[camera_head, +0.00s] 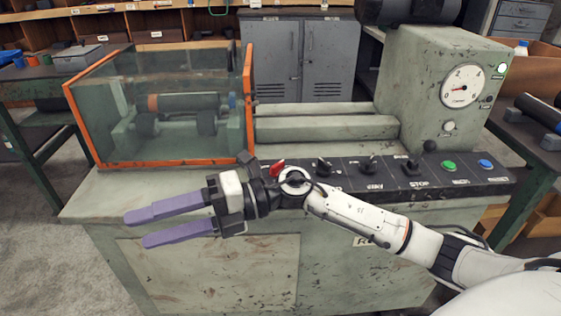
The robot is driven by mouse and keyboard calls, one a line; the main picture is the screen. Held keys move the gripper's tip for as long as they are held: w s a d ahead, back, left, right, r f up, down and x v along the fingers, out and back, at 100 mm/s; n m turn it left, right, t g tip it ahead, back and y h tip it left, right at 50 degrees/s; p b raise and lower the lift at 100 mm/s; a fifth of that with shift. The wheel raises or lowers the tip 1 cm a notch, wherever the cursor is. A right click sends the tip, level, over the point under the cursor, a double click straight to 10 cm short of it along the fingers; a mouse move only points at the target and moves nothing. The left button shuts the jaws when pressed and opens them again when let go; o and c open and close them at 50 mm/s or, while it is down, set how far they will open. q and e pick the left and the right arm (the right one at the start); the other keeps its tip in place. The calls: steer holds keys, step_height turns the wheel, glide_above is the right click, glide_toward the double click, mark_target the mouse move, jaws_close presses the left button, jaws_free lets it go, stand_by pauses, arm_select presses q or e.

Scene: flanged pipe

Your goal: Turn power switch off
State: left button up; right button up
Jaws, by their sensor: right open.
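A dark control panel (400,184) runs along the front top edge of a worn green-grey machine (215,270). At its left end a red switch handle (277,168) shows just behind my right wrist, which hides part of its base. Several black knobs or levers stand to its right, one being a black rotary knob (324,165). Labels are too small to read surely, so I cannot tell which is marked power. My right gripper (134,231) has purple fingers spread apart, empty, pointing left in front of the machine, left of the red switch. My left gripper is not in view.
A green button (449,165) and a blue button (486,164) sit at the panel's right. A gauge (462,86) and a pale lit lamp (502,68) are on the upright housing. An orange-framed clear guard (160,105) covers the machine's left side. Open floor lies left.

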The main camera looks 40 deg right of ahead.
steer(key=w+d+f+n+g+h, duration=0.25)
steer(key=d+n+h, duration=0.3)
steer(key=d, duration=0.35)
steer(key=m+t+h+b, duration=0.1)
steer(key=m+t+h, duration=0.2)
steer(key=h, duration=0.8)
glide_toward(278, 163)
steer(key=shift+n+g+y, duration=0.25)
steer(key=x, duration=0.8)
steer(key=shift+w+d, duration=0.1)
steer(key=shift+d, duration=0.05)
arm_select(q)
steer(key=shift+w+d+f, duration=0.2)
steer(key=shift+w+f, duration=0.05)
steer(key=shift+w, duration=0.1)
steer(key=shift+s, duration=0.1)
arm_select(e)
steer(key=shift+c, duration=0.6)
steer(key=c, duration=1)
steer(key=shift+o, duration=0.2)
